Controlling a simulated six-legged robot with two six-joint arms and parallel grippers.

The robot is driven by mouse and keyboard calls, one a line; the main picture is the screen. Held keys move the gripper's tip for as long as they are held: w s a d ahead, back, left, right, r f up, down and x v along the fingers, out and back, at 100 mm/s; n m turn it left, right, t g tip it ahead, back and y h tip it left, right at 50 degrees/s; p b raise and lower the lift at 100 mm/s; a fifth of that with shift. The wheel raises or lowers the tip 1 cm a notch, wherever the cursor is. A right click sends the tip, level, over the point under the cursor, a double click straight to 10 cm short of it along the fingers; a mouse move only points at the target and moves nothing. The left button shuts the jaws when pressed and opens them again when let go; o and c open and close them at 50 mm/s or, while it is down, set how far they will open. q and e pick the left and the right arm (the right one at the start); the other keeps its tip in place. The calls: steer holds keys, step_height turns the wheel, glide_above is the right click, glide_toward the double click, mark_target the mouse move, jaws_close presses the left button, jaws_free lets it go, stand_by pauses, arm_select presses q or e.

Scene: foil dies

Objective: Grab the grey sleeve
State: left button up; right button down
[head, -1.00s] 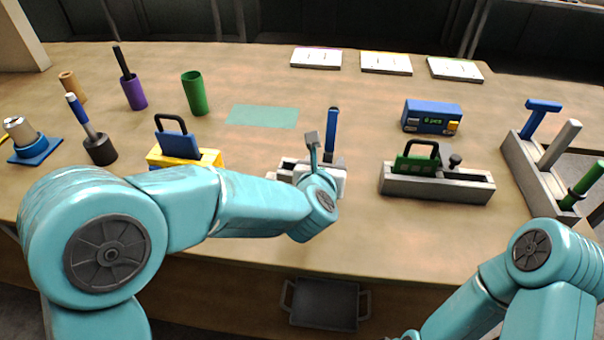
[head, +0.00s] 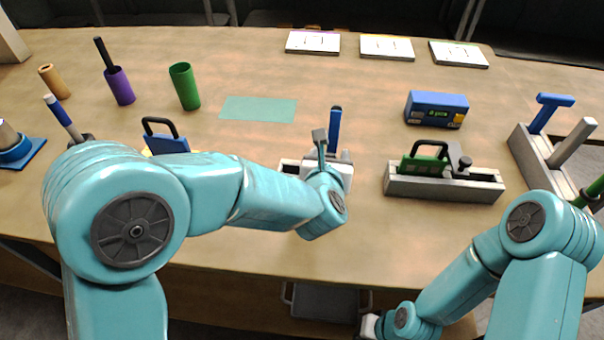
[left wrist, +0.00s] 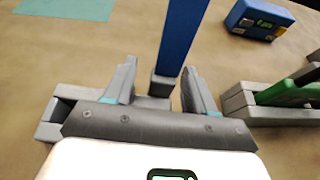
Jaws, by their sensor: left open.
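A grey cylinder (head: 7,138), possibly the sleeve, stands in a blue ring stand (head: 22,152) at the far left, cut by the head view's edge. My left gripper (left wrist: 159,72) is far to its right, over a grey trough (left wrist: 52,118). The fingers are open, on either side of an upright blue bar (left wrist: 183,35) with a small grey block (left wrist: 162,84) at its foot; I cannot tell whether they touch it. The blue bar also shows in the head view (head: 335,128). My right arm is at the lower right, its fingers out of view.
Right of the left gripper, a grey trough (head: 440,188) holds a green handled die (head: 424,163). A rack (head: 530,155) stands further right. Purple (head: 121,88) and green (head: 185,88) cups stand at the left. The table around the teal mat (head: 258,110) is clear.

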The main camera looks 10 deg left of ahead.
arm_select(q)
steer(key=shift+w, duration=0.1)
steer(key=shift+d+r, duration=0.1)
jaws_close()
steer(key=shift+r, duration=0.1)
